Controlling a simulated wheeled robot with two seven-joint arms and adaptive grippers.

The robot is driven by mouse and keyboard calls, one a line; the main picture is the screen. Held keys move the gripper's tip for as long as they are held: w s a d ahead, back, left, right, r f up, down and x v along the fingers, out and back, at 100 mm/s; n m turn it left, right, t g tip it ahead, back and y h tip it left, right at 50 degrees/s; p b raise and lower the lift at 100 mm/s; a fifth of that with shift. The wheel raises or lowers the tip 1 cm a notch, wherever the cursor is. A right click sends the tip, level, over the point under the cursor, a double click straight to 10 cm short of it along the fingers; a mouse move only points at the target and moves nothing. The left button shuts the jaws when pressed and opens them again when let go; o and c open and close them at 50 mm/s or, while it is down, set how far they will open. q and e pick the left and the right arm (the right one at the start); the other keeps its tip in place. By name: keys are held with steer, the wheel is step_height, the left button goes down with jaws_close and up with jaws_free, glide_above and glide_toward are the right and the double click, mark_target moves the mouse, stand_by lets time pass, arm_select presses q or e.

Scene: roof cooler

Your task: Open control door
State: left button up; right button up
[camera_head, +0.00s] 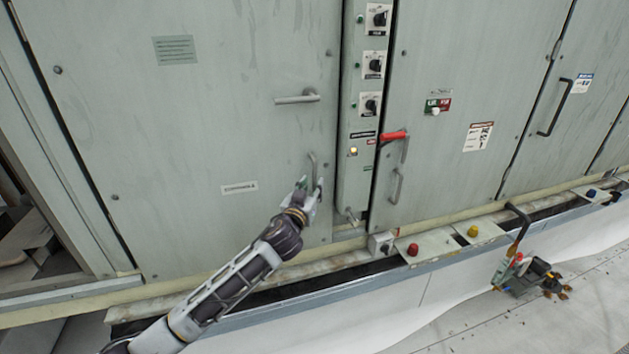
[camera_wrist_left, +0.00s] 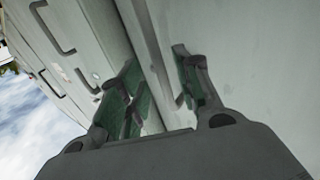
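A large grey-green door (camera_head: 190,110) fills the left of the head view, shut as far as I can see. It has a horizontal lever handle (camera_head: 298,97) near its right edge and a small upright pull handle (camera_head: 313,163) lower down. My left gripper (camera_head: 313,187) is just below this pull handle, close to the door face. In the left wrist view the gripper's two green-padded fingers (camera_wrist_left: 160,88) stand apart, with door surface behind them. I cannot tell whether they touch the handle.
A narrow control column (camera_head: 358,175) with several knobs stands right of the door. Another door (camera_head: 440,60) has a red-gripped handle (camera_head: 393,136). A ledge with a red button (camera_head: 413,249) and a yellow button (camera_head: 473,232) runs below.

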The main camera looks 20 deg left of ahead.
mark_target(314, 182)
arm_select(q)
steer(key=shift+w+p, duration=0.35)
steer(key=shift+w, duration=1.6)
jaws_close()
